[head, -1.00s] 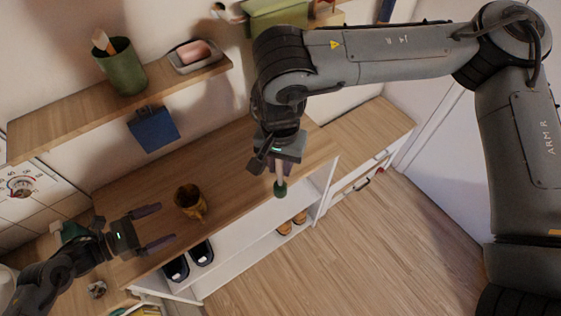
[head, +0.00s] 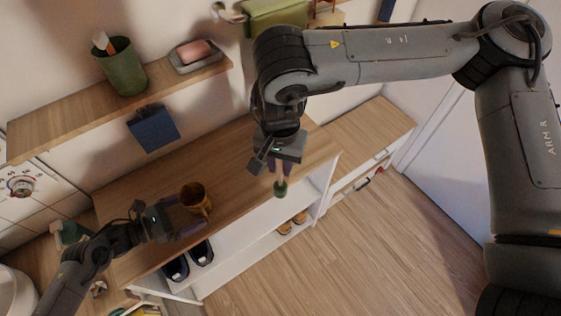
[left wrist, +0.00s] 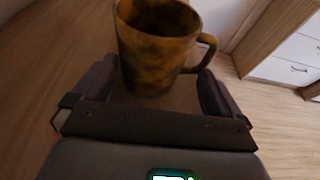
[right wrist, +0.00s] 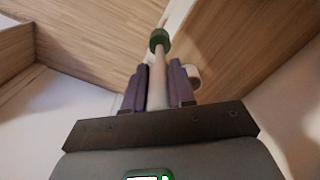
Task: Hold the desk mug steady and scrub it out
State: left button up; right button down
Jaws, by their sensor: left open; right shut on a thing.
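The desk mug (head: 193,196) is brown and mottled yellow, and stands upright on the wooden top of the shoe cabinet. In the left wrist view the mug (left wrist: 155,50) is just beyond the fingertips, with its handle to the right. My left gripper (head: 190,216) is open, with its fingers reaching to either side of the mug's near side. My right gripper (head: 276,170) is shut on the pale handle of a scrubbing brush with a green head (head: 280,188). The brush (right wrist: 158,42) sticks out beyond the fingers and hangs in the air right of the mug.
A wall shelf (head: 120,110) above holds a green cup (head: 119,68) with utensils and a soap dish (head: 200,62). A blue box-like thing (head: 154,129) is on the wall below it. Shoes (head: 190,260) sit in the open cabinet. The cabinet top between mug and brush is clear.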

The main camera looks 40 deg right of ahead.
pick_arm(q)
jog(key=shift+d+f, duration=0.2)
jog(key=shift+d, duration=0.35)
jog(key=c, duration=0.8)
jog(key=o, duration=0.8)
jog(key=shift+c, duration=0.2)
jog(key=c, duration=1.2)
jog(key=shift+o, duration=0.2)
